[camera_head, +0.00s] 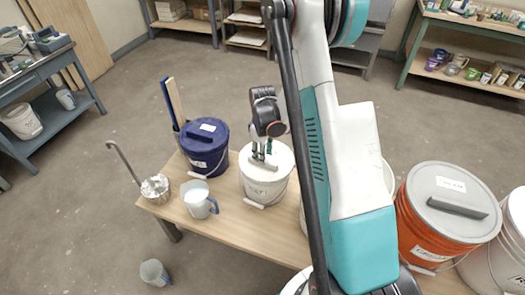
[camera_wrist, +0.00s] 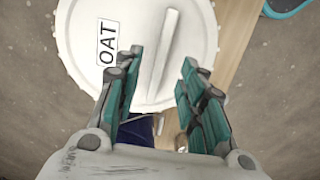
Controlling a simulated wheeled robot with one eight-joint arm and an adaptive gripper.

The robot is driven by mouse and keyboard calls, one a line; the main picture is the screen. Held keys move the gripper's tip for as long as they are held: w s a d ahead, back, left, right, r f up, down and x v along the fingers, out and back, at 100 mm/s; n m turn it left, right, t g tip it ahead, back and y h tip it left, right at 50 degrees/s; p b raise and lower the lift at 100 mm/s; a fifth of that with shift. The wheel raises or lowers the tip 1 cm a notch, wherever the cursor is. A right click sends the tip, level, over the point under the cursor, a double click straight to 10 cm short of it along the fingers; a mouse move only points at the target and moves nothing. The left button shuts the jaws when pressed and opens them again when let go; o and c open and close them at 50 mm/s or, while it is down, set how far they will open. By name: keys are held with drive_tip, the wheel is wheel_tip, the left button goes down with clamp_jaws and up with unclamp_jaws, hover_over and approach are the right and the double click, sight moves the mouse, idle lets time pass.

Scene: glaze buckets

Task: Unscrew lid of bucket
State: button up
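A white bucket (camera_head: 264,190) stands on the wooden table with its white lid (camera_head: 284,157) on. In the wrist view the round lid (camera_wrist: 82,40) carries a raised bar handle (camera_wrist: 166,45) and a label (camera_wrist: 107,42) whose visible letters read "OAT". My gripper (camera_head: 263,157) is over this lid, pointing down. In the wrist view my gripper (camera_wrist: 162,66) is open, with its teal-padded fingers on either side of the handle's line. A gap shows between each finger and the handle. I cannot tell how far the fingertips are above the lid.
A blue lidded bucket (camera_head: 204,147) stands left of the white one. An orange bucket (camera_head: 440,215) stands at the right. My arm hides the table's middle.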

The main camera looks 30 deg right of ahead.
drive_tip(key=shift+f+b, duration=0.3)
drive_tip(key=shift+f, duration=1.85)
drive_tip(key=shift+c, duration=0.3)
clamp_jaws()
